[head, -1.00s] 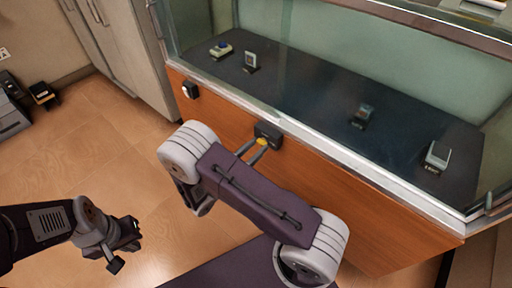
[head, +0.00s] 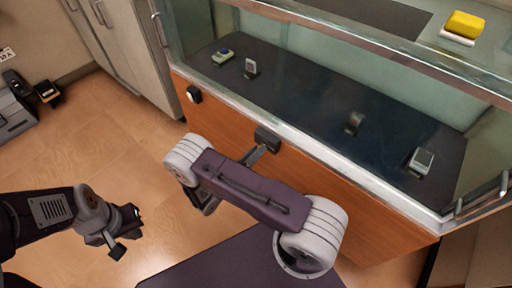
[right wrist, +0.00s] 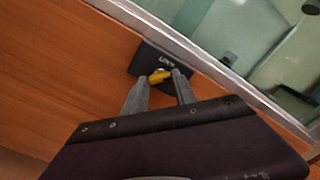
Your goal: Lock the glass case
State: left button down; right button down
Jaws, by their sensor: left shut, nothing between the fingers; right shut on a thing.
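The glass case (head: 300,112) has a wooden front and several small exhibits on a dark floor behind its glass. A black lock box (head: 268,137) is mounted on the wooden front just under the metal rail; it also shows in the right wrist view (right wrist: 148,58). My right gripper (head: 256,152) is at the lock box. In the right wrist view its fingers (right wrist: 162,82) are shut on a small yellow key (right wrist: 160,76), which is at the face of the lock. My left gripper (head: 126,236) is shut and empty, low over the floor.
A yellow item (head: 464,25) lies on top of the case. A grey cabinet (head: 122,50) stands at the back left. The floor (head: 80,150) is open at left.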

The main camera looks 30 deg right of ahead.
jog(key=shift+n+p, duration=1.4)
jog(key=shift+n, duration=3.2)
jog(key=c, duration=1)
grip_release()
jog(key=shift+a, duration=0.1)
jog(key=v, duration=0.9)
jog(key=shift+p, duration=0.4)
